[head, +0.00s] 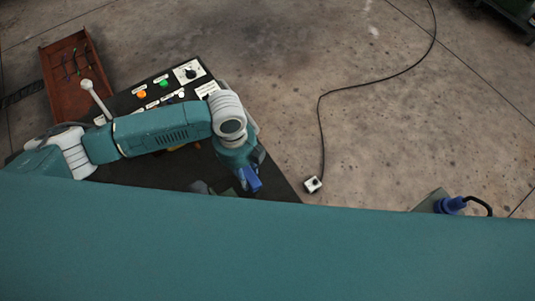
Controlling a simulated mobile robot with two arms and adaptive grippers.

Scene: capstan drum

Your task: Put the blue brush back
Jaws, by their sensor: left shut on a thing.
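My left arm comes in from the left across the dark control panel. Its gripper (242,176) is shut on a small blue object (253,180), which looks like the blue brush. The blue piece sticks out beyond the fingers, above the panel's lower right part. The gripper hides the rest of it, and I cannot tell whether it touches the panel. My right gripper is not in view.
A rust-red tray (55,100) with several thin tools lies at the upper left. The panel (281,187) carries labelled buttons and a lever (95,98). A blue plug (452,205) is at the right.

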